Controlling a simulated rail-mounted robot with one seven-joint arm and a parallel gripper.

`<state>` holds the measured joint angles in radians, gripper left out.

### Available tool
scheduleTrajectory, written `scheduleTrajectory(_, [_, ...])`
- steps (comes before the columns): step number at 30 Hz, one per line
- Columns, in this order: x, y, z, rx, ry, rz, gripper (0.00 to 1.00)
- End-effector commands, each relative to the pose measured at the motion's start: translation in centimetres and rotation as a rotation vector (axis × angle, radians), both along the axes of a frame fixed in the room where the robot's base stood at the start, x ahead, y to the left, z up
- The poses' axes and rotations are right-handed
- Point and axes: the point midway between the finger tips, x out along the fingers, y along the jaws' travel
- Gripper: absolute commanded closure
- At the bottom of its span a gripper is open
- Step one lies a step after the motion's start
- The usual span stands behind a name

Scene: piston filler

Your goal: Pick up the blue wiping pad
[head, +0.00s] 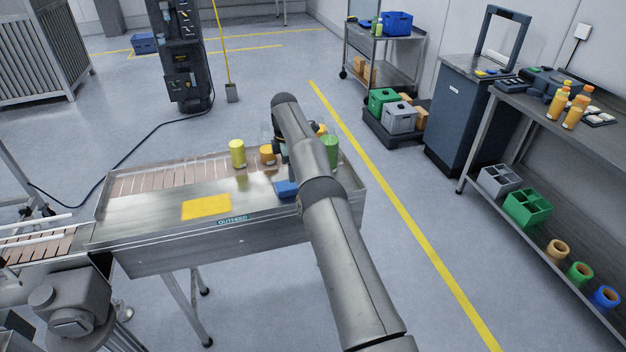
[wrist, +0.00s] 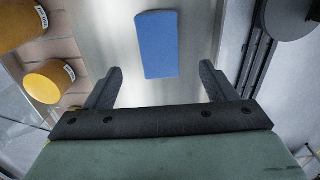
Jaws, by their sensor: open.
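The blue wiping pad (wrist: 157,45) lies flat on the metal outfeed table. In the wrist view it is upper centre, beyond my fingertips and roughly between their lines. My gripper (wrist: 160,82) is open, with a finger on each side and nothing between them. In the head view the pad (head: 287,189) shows just left of my arm, near the front edge of the table, partly covered by the arm. My gripper is mostly hidden behind my arm there.
The metal table (head: 160,207) also bears a yellow sheet (head: 206,206), a yellow container (head: 237,153), an orange container (head: 267,154) and a green container (head: 330,150). In the wrist view two orange-yellow containers stand at left, one of them here (wrist: 48,82). Bare metal surrounds the pad.

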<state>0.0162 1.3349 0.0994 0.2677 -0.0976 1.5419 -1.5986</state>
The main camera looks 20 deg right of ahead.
Motion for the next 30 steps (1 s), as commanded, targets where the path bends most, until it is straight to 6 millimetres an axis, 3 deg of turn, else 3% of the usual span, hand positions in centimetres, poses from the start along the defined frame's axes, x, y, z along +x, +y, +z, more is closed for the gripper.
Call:
scheduleTrajectory(18, [0.1, -0.1, -7.2, 0.001, 0.000, 0.016, 0.22])
scheduleTrajectory(27, [0.1, -0.1, -7.9, 0.001, -0.002, 0.016, 0.22])
scheduleTrajectory(30, [0.1, -0.1, -7.9, 0.001, -0.002, 0.016, 0.47])
